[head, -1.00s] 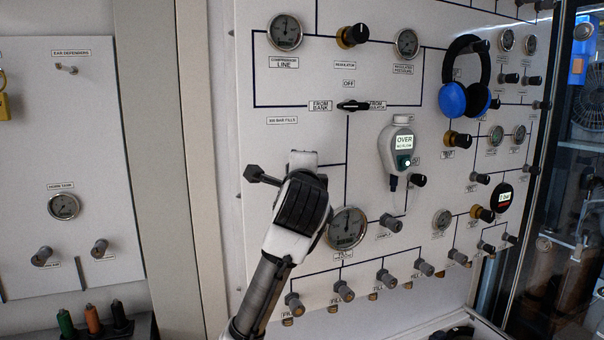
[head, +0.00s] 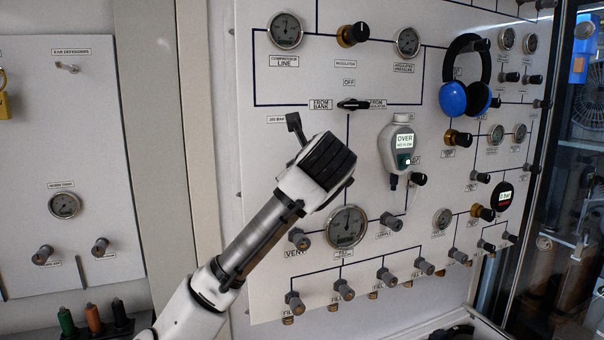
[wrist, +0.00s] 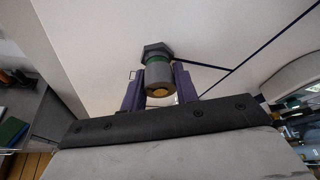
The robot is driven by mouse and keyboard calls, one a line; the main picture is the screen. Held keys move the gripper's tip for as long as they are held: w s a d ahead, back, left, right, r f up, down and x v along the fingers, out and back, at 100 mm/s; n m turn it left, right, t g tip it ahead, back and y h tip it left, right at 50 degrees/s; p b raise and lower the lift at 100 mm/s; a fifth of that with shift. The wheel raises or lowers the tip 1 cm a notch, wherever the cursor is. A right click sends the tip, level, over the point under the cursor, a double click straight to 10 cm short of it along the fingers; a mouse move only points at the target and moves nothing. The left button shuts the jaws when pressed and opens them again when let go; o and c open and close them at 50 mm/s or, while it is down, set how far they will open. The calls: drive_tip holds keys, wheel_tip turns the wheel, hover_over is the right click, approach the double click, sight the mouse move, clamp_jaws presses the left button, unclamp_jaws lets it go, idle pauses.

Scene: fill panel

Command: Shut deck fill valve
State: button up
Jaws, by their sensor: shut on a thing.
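My gripper (head: 325,163) is up against the panel (head: 290,200), left of the line that runs down from the selector. Its body hides its fingers and the valve there in the head view. In the wrist view, a grey valve knob (wrist: 158,75) with a green ring, a hex base and a brass-coloured end stands between the two purple fingers of my gripper (wrist: 160,82). The fingers are shut on its sides. No label shows beside it, so I cannot read whether it is the deck fill valve.
A large gauge (head: 346,227) and the vent knob (head: 299,239) are just below my gripper. A grey handheld meter (head: 397,146) hangs to the right. Several fill knobs (head: 343,290) line the lower panel. Blue headphones (head: 467,80) hang further right.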

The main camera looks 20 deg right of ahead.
drive_tip(key=m+y, duration=0.1)
drive_tip(key=m, duration=0.1)
drive_tip(key=m+y, duration=0.2)
drive_tip(key=m, duration=0.1)
drive_tip(key=shift+a+f+g+y, duration=0.1)
drive_tip(key=shift+g+y, duration=0.2)
drive_tip(key=shift+m+y, duration=0.8)
drive_tip(key=shift+m, duration=0.4)
drive_tip(key=shift+a+m+y, duration=0.1)
drive_tip(key=shift+m+y, duration=0.8)
drive_tip(key=shift+m, duration=0.6)
drive_tip(key=o, duration=1)
drive_tip(key=shift+c, duration=0.2)
drive_tip(key=shift+t, duration=0.4)
drive_tip(key=shift+s, duration=0.15)
